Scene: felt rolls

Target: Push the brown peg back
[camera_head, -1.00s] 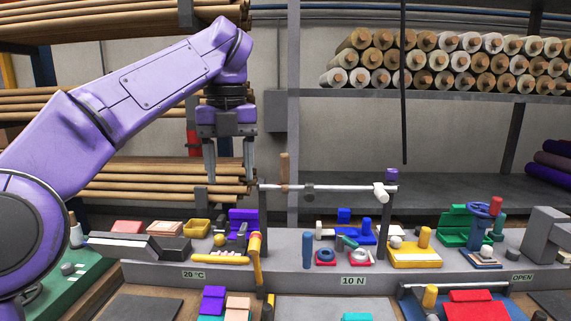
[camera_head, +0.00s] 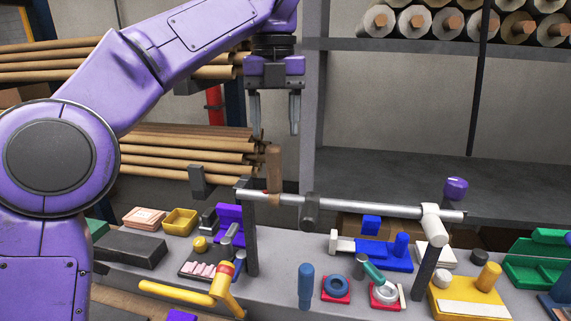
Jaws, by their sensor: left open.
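The brown peg (camera_head: 273,170) stands upright on the silver horizontal rail (camera_head: 360,205), near its left end. My left gripper (camera_head: 275,132) points down with its two fingers apart and nothing between them. In the picture its fingertips are just above the top of the peg, one to each side of it. I cannot tell whether the gripper is at the same depth as the peg. My right gripper is not in view.
A dark collar (camera_head: 310,211) sits on the rail to the right of the peg. Dark posts hold the rail, with a purple knob (camera_head: 456,188) above its right end. A yellow handle (camera_head: 190,293) and several small fixtures crowd the bench below. Brown rolls (camera_head: 190,140) lie behind.

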